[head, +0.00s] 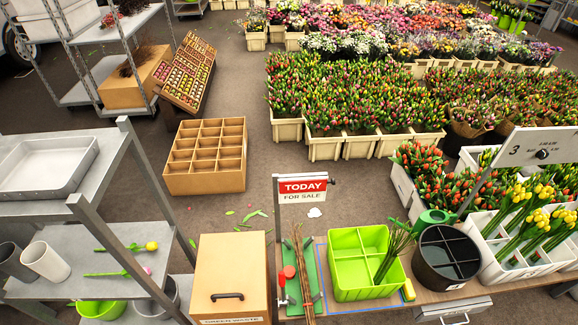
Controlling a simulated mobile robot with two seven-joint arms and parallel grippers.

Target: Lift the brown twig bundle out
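The brown twig bundle (302,268) is long and thin. It lies lengthwise over a narrow green board (318,264) on the wooden bench, just left of the lime-green crate. Its lower end reaches the bench's front edge. A red-topped tool (289,271) is close on its left side. A second bundle, of green stems (393,250), stands tilted in the right part of the divided lime-green crate (344,241). Neither of my grippers is in view.
A wooden green-waste box (231,262) stands left of the bench. A black divided bucket (433,272), a green watering can (432,222) and white crates of yellow tulips (493,222) are to the right. A "TODAY FOR SALE" sign (303,189) rises behind the twigs.

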